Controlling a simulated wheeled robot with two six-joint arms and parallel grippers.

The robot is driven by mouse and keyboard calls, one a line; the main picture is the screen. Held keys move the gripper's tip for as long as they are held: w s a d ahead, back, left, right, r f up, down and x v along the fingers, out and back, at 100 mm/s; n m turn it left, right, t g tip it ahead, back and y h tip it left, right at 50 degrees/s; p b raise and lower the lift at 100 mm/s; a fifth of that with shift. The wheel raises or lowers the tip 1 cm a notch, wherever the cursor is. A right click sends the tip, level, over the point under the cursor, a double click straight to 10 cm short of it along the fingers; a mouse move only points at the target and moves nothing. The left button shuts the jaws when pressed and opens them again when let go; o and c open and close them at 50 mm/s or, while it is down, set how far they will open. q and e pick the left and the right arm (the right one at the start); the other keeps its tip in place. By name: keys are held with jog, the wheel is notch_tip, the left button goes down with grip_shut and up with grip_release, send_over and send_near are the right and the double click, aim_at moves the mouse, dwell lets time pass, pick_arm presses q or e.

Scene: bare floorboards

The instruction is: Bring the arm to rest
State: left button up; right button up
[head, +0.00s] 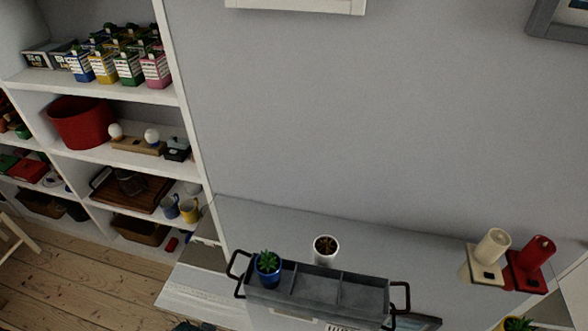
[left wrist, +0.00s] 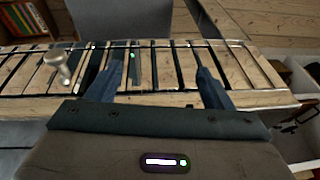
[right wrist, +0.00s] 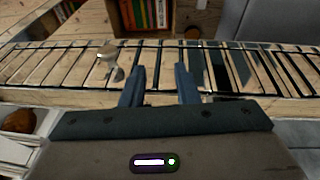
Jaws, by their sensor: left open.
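My left gripper (left wrist: 160,66) is open in the left wrist view, its two dark blue fingers well apart with nothing between them. My right gripper (right wrist: 160,68) is open and empty in the right wrist view, with a narrower gap between its fingers. Both wrist views show a slatted wooden surface (left wrist: 275,98) beyond the fingers; I cannot tell whether they touch it. Neither gripper shows clearly in the head view.
A grey divided tray (head: 312,287) holds a blue-potted plant (head: 267,268). A white pot (head: 325,251) stands behind it. A filled white shelf (head: 120,95) stands left. A pale knob-like object (right wrist: 110,62) is near my right gripper.

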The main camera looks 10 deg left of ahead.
pick_arm(q)
jog(key=s+a+f+b, duration=0.1)
jog(key=s+f+b, duration=0.2)
jog(key=f, duration=1.6)
pick_arm(e)
jog(key=s+d+f, duration=0.1)
jog(key=s+f, duration=0.2)
jog(key=f, duration=1.6)
pick_arm(q)
jog(key=s+f+g+b, duration=0.1)
jog(key=s+f+b, duration=0.2)
jog(key=s+f, duration=0.6)
jog(key=s+a+f+b, duration=0.1)
jog(key=s+f+b, duration=0.2)
jog(key=s+f, duration=0.6)
notch_tip(320, 180, down, 5)
jog(key=shift+s+a+f+g, duration=0.15)
jog(key=shift+a+g, duration=0.05)
jog(key=shift+g, duration=0.2)
pick_arm(e)
jog(key=s+f+g, duration=0.1)
jog(key=s+f, duration=0.8)
jog(key=f, duration=0.2)
jog(key=s+d+f, duration=0.1)
jog(key=s+f, duration=0.8)
jog(key=f, duration=0.3)
jog(key=shift+s+d+f+g, duration=0.15)
jog(key=shift+d+g, duration=0.05)
jog(key=shift+g, duration=0.2)
